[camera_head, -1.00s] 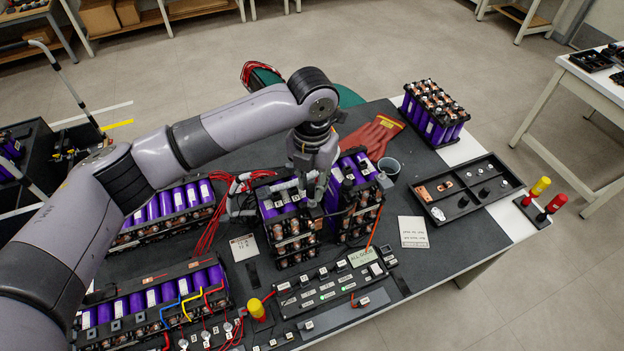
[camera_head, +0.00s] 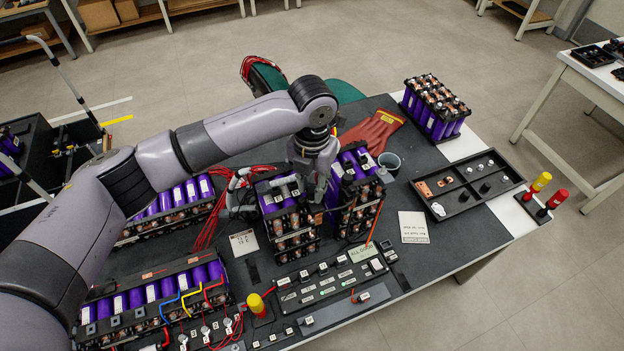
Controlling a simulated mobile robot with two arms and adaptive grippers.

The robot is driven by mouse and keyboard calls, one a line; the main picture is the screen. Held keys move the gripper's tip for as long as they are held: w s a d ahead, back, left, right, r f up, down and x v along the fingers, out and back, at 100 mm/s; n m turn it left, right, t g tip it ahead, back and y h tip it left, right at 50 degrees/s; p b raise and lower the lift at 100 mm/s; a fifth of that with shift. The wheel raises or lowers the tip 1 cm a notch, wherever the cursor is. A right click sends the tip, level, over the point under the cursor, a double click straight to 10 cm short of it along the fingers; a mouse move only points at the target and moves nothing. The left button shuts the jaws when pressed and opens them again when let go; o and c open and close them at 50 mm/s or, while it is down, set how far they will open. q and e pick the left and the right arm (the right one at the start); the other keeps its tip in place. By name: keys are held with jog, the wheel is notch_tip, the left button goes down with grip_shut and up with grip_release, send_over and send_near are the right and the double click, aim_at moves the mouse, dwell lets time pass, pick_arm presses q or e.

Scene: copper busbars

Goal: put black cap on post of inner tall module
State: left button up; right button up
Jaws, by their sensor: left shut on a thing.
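Two tall purple modules stand side by side mid-table: one on the left (camera_head: 290,232) and one on the right (camera_head: 362,208). I cannot tell for sure which is the inner one. My left gripper (camera_head: 318,192) points down over the gap between their tops, close to the left module's right edge. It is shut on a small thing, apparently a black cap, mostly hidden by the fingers. The module posts near the gripper are too small and covered to make out. My right gripper is not in view.
A black tray (camera_head: 455,212) with several small caps and parts lies at the right. A grey cup (camera_head: 389,163), red gloves (camera_head: 374,131) and another purple module (camera_head: 436,108) are behind. A control panel (camera_head: 330,280) is in front. Red cables (camera_head: 208,225) run at left.

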aim_at(312, 189)
pick_arm(q)
jog(key=shift+f, duration=0.25)
jog(key=shift+f, duration=0.25)
dwell(0.3)
jog(key=o, duration=1)
notch_tip(312, 189, up, 6)
jog(key=p, duration=0.6)
jog(key=shift+r, duration=0.1)
